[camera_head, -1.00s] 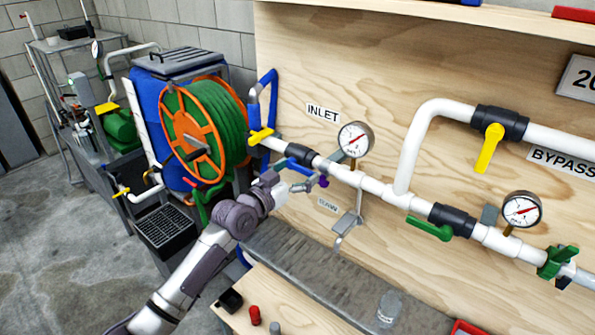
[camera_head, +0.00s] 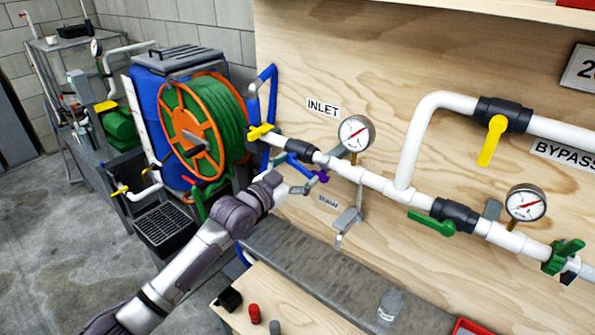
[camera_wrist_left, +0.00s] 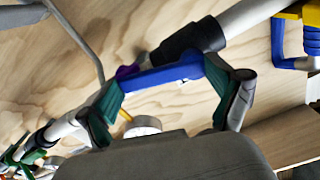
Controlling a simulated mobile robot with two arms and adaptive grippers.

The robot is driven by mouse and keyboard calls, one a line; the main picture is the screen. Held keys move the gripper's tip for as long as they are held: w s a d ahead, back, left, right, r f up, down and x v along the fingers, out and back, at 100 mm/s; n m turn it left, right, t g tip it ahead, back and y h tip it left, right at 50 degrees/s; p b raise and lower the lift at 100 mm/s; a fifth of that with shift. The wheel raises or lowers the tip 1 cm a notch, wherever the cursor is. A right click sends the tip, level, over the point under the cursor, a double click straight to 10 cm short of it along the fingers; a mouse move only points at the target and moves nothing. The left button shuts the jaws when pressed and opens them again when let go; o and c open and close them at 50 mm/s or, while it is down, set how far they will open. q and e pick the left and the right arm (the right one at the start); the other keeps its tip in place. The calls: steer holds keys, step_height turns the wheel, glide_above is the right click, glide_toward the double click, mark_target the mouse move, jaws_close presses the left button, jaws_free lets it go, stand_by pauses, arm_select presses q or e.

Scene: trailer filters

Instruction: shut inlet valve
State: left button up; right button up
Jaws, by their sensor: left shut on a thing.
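The inlet valve is a black body (camera_head: 301,150) on the white pipe, left of the INLET label's gauge. Its blue handle (camera_head: 299,168) hangs below the body, sloping down to the right, with a purple piece near its lower end. My left gripper (camera_head: 312,175) is at this handle, its arm coming from the lower left. In the left wrist view the blue handle (camera_wrist_left: 168,77) lies across between the two green-padded fingers, and the gripper is shut on it. The fingers partly cover its ends. My right gripper is in neither view.
A pressure gauge (camera_head: 356,133) stands just right of the valve. A yellow-handled valve (camera_head: 260,133) is to its left, near the hose reel (camera_head: 200,130). A grey bracket (camera_head: 348,220) hangs below the pipe. A bench with small red and black items lies below.

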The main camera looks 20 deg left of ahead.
arm_select(q)
steer(key=shift+w+a+f+m+b, duration=0.2)
steer(key=shift+a+f+m, duration=0.3)
steer(key=shift+m, duration=1.95)
steer(key=shift+w+a+f+m+b, duration=0.2)
steer(key=shift+a+f+m, duration=0.3)
steer(key=shift+m, duration=1.9)
steer(key=shift+w+a+f+m+b, duration=0.2)
steer(key=shift+a+f+m, duration=0.3)
steer(key=shift+m, duration=1.95)
steer(key=shift+a+r, duration=0.1)
steer(key=o, duration=1.4)
steer(key=shift+c, duration=0.2)
steer(key=shift+s, duration=0.15)
steer(key=v, duration=1.1)
steer(key=shift+s+a, duration=0.15)
steer(key=shift+s, duration=0.25)
